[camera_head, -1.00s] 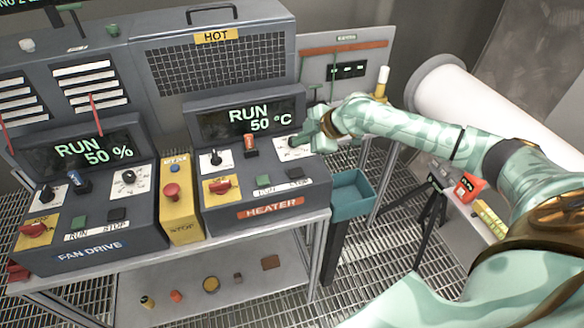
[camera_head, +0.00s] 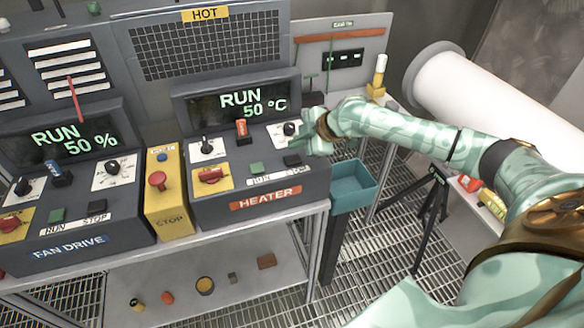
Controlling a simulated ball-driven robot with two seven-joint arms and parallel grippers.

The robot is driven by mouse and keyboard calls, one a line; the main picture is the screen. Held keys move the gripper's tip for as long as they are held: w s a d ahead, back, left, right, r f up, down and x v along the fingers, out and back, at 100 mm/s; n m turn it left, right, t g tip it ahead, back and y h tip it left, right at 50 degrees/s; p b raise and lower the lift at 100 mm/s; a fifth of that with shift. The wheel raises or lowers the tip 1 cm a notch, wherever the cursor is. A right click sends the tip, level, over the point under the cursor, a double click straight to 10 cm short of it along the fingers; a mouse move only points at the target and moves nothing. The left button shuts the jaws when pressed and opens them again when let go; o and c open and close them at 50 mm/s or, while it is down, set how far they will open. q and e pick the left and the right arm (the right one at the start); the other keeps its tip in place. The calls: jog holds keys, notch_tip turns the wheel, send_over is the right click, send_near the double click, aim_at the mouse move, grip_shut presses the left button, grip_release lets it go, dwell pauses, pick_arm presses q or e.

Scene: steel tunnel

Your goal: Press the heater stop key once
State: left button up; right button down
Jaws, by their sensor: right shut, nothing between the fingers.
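The heater panel (camera_head: 205,118) has a display (camera_head: 240,104) reading RUN 50 °C. On its sloped face, the dark stop key (camera_head: 292,161) sits to the right of the green run key (camera_head: 257,168), above the orange HEATER label (camera_head: 265,198). My right gripper (camera_head: 306,128) is shut and empty. It hangs over the panel's right edge, just above and to the right of the stop key, beside the black knob on the white dial (camera_head: 289,129). I cannot tell whether its tips touch anything. My left gripper is out of view.
A yellow stop box with a red button (camera_head: 157,181) stands left of the heater. The fan drive panel (camera_head: 71,247) is further left, reading RUN 50 %. A teal bin (camera_head: 353,185) is right of the heater. A red heater switch (camera_head: 210,175) sits on a yellow plate.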

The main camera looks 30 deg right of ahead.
aim_at(288, 157)
jog(key=shift+f+b, duration=0.3)
jog(key=shift+f, duration=0.7)
dwell(1.2)
jog(key=shift+f, duration=0.4)
jog(key=shift+f, duration=0.5)
dwell(0.6)
jog(key=shift+r, duration=0.15)
jog(key=shift+r+p, duration=0.7)
jog(key=shift+r, duration=0.1)
